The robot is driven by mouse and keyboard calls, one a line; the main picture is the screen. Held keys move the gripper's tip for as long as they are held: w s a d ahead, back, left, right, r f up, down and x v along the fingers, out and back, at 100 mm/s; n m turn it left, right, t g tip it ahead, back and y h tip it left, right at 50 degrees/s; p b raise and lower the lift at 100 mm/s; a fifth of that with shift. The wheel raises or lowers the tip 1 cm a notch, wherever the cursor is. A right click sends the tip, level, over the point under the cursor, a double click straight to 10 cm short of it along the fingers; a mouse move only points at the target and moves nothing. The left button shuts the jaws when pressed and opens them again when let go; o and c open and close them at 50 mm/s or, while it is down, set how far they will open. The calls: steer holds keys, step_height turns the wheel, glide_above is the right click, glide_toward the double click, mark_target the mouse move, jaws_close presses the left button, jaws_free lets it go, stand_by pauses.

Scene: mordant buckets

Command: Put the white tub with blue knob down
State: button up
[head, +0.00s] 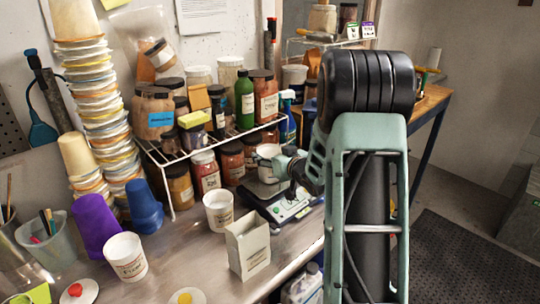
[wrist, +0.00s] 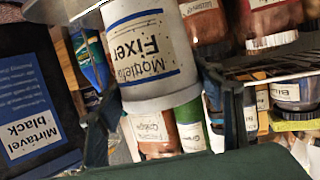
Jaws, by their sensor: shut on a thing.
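A white tub (head: 268,160) is at my gripper (head: 283,166), above or on the pan of the scale (head: 283,205) in the head view. In the wrist view the tub (wrist: 150,45) appears upside down, with a blue-edged label reading "Fixer". My gripper's two dark fingers (wrist: 165,120) show on either side of it, shut on it. The blue knob is not visible. A pale plate edge (wrist: 60,10) shows close to the tub's base; I cannot tell whether they touch.
A wire rack (head: 215,140) full of jars stands close behind. An open white tub (head: 218,213), a beige box (head: 248,250) and another white tub (head: 126,262) stand at the front left. Lids with red (head: 75,291) and yellow (head: 185,297) knobs lie nearby.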

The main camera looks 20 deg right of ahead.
steer(key=shift+f, duration=0.15)
steer(key=o, duration=1.2)
steer(key=shift+o, duration=0.2)
steer(key=shift+r, duration=0.2)
steer(key=v, duration=1.2)
steer(key=shift+a, duration=0.1)
